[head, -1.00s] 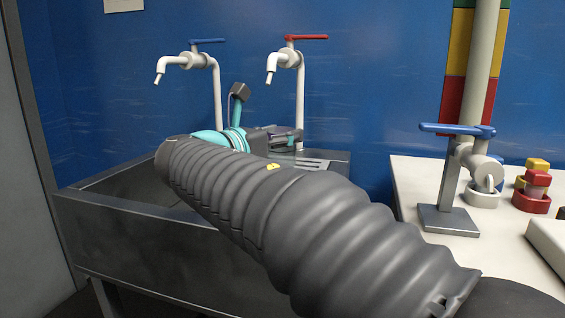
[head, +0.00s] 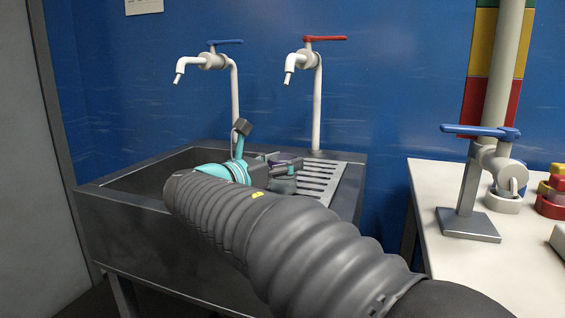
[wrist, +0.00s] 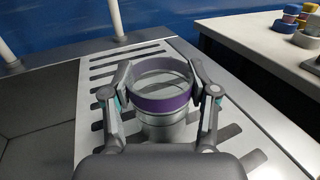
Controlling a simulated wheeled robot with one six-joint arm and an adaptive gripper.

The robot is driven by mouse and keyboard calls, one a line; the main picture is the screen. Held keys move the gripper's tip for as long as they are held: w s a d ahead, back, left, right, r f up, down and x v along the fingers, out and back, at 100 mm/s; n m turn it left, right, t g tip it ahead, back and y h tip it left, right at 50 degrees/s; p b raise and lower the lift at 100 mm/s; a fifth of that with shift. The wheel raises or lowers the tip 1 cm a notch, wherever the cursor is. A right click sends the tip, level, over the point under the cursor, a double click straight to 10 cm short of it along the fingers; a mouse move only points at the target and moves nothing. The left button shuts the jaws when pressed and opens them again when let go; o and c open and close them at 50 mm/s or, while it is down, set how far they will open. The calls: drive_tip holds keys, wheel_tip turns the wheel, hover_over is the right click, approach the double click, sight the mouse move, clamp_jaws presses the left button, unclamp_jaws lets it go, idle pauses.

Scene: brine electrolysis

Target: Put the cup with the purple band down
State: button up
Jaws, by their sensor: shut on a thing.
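The cup with the purple band (wrist: 162,106) is grey and clear-looking, upright between the two fingers of my gripper (wrist: 160,76) in the wrist view. The fingers press on opposite sides at the band. Below it is the slotted drainboard (wrist: 101,62) of the sink. In the head view my gripper (head: 283,164) is small and partly hidden behind my arm, with the cup's grey lower part (head: 283,185) just over or on the drainboard. I cannot tell whether the cup's base touches it.
The sink basin (head: 120,186) lies left of the drainboard. A blue-handled tap (head: 210,60) and a red-handled tap (head: 300,60) stand behind. To the right, a white table (head: 440,190) holds a blue-handled stand (head: 468,195) and coloured pieces (head: 550,205). The drainboard around the cup looks free.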

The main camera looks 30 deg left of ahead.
drive_tip(key=o, duration=1.3)
drive_tip(key=shift+f, duration=0.1)
drive_tip(key=v, duration=1.2)
drive_tip(key=shift+r, duration=0.2)
